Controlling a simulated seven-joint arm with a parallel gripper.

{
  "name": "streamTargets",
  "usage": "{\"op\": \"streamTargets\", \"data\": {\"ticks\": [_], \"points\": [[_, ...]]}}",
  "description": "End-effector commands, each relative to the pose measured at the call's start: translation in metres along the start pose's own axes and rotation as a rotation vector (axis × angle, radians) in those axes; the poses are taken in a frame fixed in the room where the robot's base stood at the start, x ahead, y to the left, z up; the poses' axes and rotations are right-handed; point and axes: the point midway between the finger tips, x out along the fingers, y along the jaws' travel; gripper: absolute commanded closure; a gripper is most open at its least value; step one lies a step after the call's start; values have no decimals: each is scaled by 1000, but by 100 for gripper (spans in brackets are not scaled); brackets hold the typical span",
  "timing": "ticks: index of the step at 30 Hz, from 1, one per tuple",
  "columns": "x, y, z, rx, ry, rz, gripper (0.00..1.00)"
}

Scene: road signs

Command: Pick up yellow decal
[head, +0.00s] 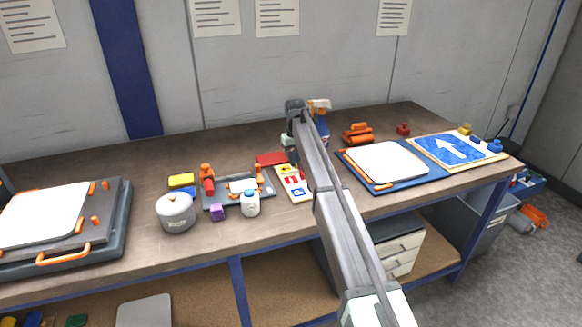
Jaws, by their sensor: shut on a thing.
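A white decal card (304,197) lies flat on the bench, left of my forearm. It bears red and blue decals, and a small yellow decal (284,170) shows at its far end. My gripper (290,156) points down at that far end, partly hidden by my arm. It is shut on the yellow decal, low over the card. The fingertips are small here, and I cannot tell whether the decal is clear of the card.
Left of the card are a grey tray (226,205), a white bottle (250,203), a grey pot (175,212) and a purple cube (218,213). A red pad (270,158) lies close by. Right are a white sign plate (385,162) and a blue arrow sign (452,149).

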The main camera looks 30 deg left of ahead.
Motion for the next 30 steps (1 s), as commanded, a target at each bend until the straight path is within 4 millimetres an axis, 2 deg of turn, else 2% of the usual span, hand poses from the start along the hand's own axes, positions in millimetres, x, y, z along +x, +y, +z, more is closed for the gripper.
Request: {"op": "streamTargets", "data": {"ticks": [5, 11, 24, 30], "points": [[-2, 0, 0, 0, 0, 0, 100], [-18, 0, 0, 0, 1, 0, 100], [-90, 0, -1, 0, 1, 0, 100], [-106, 0, 0, 0, 0, 0, 100]]}}
